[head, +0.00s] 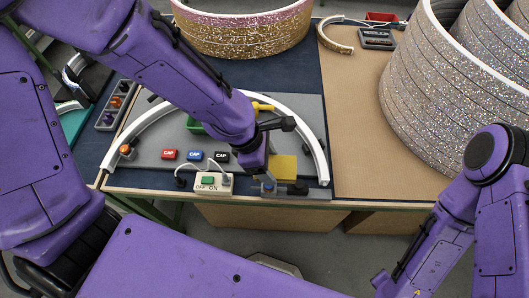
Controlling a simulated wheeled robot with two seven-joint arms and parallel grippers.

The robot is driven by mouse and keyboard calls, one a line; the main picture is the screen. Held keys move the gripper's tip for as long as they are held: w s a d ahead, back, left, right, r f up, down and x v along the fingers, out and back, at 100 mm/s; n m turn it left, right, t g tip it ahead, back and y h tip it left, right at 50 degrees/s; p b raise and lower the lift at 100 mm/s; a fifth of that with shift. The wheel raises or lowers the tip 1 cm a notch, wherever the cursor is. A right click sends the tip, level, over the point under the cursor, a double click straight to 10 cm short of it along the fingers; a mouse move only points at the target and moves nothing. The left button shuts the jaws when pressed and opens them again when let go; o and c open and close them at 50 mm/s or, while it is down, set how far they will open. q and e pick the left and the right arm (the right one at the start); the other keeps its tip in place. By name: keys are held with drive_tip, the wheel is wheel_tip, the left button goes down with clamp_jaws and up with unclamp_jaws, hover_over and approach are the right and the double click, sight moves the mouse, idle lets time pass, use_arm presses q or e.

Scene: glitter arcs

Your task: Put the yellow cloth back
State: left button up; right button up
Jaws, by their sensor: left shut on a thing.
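The yellow cloth (284,168) shows as a small yellow square near the front edge of the grey mat (142,142). My left gripper (268,170) reaches down over the mat from the left and is shut on the cloth at its left side. The fingertips and the cloth's held edge are mostly hidden by the wrist. I cannot tell whether the cloth touches the surface below. My right arm stands at the lower right, off the table, and its gripper is out of the picture.
A white arc strip (150,118) curves around the mat. Red, blue and black cap blocks (194,155) and a switch box (212,183) sit near the front edge. Glittery arcs (435,95) stack at right.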

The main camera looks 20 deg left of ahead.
use_arm(q)
drive_tip(key=w+a+f, duration=0.1)
drive_tip(key=w+f, duration=0.1)
drive_tip(key=w, duration=0.1)
drive_tip(key=w+a+f, duration=0.2)
drive_tip(key=f, duration=0.1)
drive_tip(key=w+a+f, duration=0.1)
drive_tip(key=w+f, duration=0.1)
drive_tip(key=w, duration=0.1)
drive_tip(key=shift+w+a+f, duration=0.25)
drive_tip(key=shift+w, duration=0.05)
drive_tip(key=shift+w+a+f, duration=0.15)
drive_tip(key=shift+w+f, duration=0.05)
drive_tip(key=shift+f, duration=0.85)
drive_tip(key=shift+w+a+f, duration=0.1)
drive_tip(key=shift+w+f, duration=0.1)
drive_tip(key=shift+f, duration=0.8)
drive_tip(key=shift+s+f, duration=0.1)
drive_tip(key=o, duration=1)
drive_tip(key=v, duration=1.2)
drive_tip(key=shift+p, duration=0.35)
